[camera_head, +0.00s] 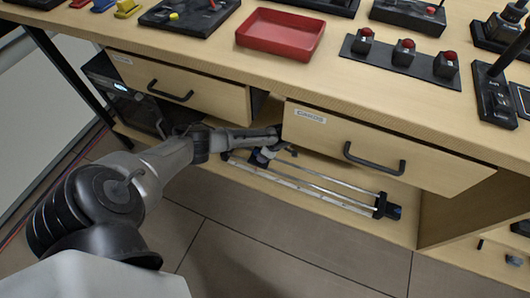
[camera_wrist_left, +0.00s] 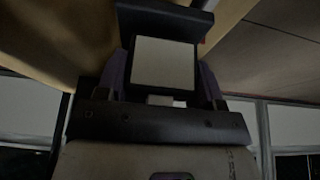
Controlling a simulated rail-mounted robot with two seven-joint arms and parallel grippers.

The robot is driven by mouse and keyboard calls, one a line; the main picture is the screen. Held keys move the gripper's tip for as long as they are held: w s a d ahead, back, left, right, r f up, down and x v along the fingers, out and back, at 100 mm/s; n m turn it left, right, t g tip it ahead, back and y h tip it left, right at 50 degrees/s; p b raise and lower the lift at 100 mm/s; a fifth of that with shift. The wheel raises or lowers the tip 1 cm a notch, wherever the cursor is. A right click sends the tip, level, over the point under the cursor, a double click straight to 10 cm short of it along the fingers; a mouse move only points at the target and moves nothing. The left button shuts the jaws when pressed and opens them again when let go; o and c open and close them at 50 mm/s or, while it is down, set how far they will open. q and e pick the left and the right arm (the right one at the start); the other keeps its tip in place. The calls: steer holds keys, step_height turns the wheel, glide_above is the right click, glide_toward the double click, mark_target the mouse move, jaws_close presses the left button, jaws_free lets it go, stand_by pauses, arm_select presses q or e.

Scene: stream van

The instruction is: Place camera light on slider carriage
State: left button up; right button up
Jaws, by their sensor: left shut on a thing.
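The slider (camera_head: 310,188) lies on the low shelf under the desk: two pale rails with a dark blue end block at the right. In the head view the drawer front partly hides this gripper and the light, so contact with the carriage cannot be told. My right gripper is out of view.
A drawer labelled CARDS (camera_head: 400,150) overhangs the slider, with another drawer (camera_head: 185,85) to its left. A black appliance (camera_head: 125,95) stands left on the low shelf. A red tray (camera_head: 281,33) and a button panel (camera_head: 403,55) sit on the desktop. Tiled floor (camera_head: 250,262) is clear in front.

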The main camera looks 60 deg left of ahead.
arm_select(q)
steer(key=shift+f+b, duration=0.3)
steer(key=shift+f, duration=0.5)
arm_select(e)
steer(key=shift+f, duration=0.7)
arm_select(q)
steer(key=shift+r, duration=0.1)
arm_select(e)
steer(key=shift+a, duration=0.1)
arm_select(q)
steer(key=shift+f, duration=0.2)
steer(key=o, duration=1)
steer(key=shift+r, duration=0.15)
